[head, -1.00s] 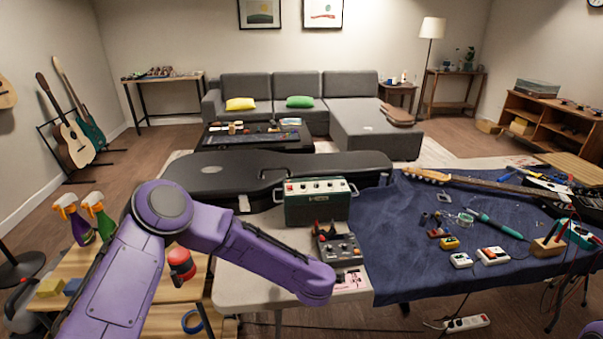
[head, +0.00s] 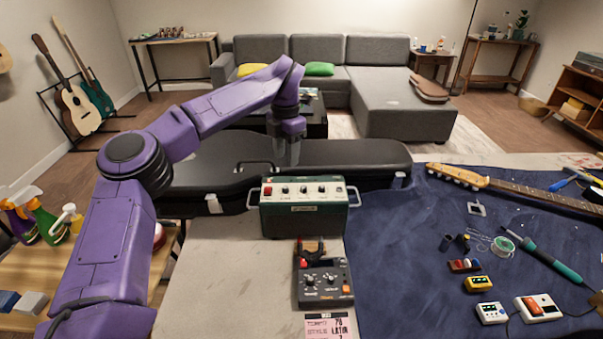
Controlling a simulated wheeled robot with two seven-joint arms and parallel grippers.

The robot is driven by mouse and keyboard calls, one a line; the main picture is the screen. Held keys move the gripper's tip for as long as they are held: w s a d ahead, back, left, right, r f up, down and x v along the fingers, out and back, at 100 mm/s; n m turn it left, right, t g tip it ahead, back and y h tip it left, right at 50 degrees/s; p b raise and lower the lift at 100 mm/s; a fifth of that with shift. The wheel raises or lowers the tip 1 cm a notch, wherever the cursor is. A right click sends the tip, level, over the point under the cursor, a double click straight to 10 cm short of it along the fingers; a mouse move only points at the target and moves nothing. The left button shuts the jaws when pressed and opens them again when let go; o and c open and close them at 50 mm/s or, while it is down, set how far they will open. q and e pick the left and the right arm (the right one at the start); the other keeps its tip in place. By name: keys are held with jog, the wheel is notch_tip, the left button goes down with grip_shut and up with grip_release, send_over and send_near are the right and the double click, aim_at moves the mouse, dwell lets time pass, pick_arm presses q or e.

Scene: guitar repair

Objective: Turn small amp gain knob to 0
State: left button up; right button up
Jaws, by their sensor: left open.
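The small amp (head: 302,220) is a dark green box with side handles on the bench. Its light top panel carries a row of dark knobs (head: 303,189), a red part at the left end and a dark switch at the right. Which knob is gain is too small to read. My left gripper (head: 287,160) points down just behind the amp in the picture, above the black guitar case. It is apart from the knobs, open and holds nothing that I can see. My right gripper is out of view.
A dark pedal unit (head: 324,282) stands in front of the amp, with a pink card (head: 331,326) before it. The black guitar case (head: 350,153) lies behind. A guitar neck, pedals and tools lie on the blue cloth (head: 400,270) at right.

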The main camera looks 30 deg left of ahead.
pick_arm(q)
send_over(285, 187)
jog(key=s, duration=0.1)
notch_tip(285, 187, down, 5)
jog(key=shift+s+f+p, duration=0.1)
jog(key=shift+f+p, duration=0.05)
jog(key=shift+p, duration=0.15)
jog(key=f, duration=0.1)
jog(key=w+f, duration=0.1)
jog(key=f, duration=0.2)
jog(key=shift+w+d+f, duration=0.1)
jog(key=shift+w+f, duration=0.2)
jog(key=shift+s+r, duration=0.2)
jog(key=shift+s, duration=0.15)
jog(key=shift+w, duration=0.15)
grip_shut()
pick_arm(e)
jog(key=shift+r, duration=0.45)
